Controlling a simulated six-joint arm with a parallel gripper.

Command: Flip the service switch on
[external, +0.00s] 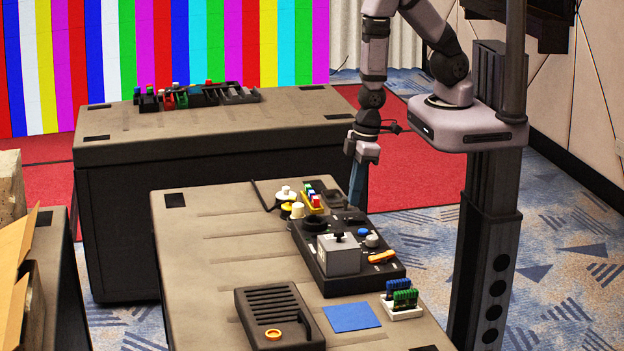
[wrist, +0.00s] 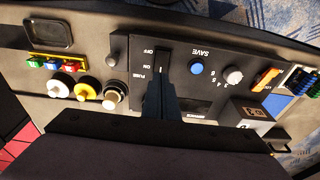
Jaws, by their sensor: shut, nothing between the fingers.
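The black control panel (external: 312,254) lies on the near desk and also shows in the wrist view (wrist: 188,50). In the wrist view, OFF and ON labels stand beside a dark service switch (wrist: 163,58), with the ON label closer to my gripper's base. My gripper (external: 356,206) is shut and empty, pointing down at the panel's far end. In the wrist view the dark fingers (wrist: 163,88) reach up to the switch and cover part of it. I cannot tell whether they touch it or which way the switch is tilted.
A blue button (wrist: 196,69), a grey knob (wrist: 233,76), an orange handle (external: 382,257) and a grey box (external: 338,255) sit on the panel. White and yellow plugs (external: 292,207) stand beside it. A blue pad (external: 351,317) lies in front.

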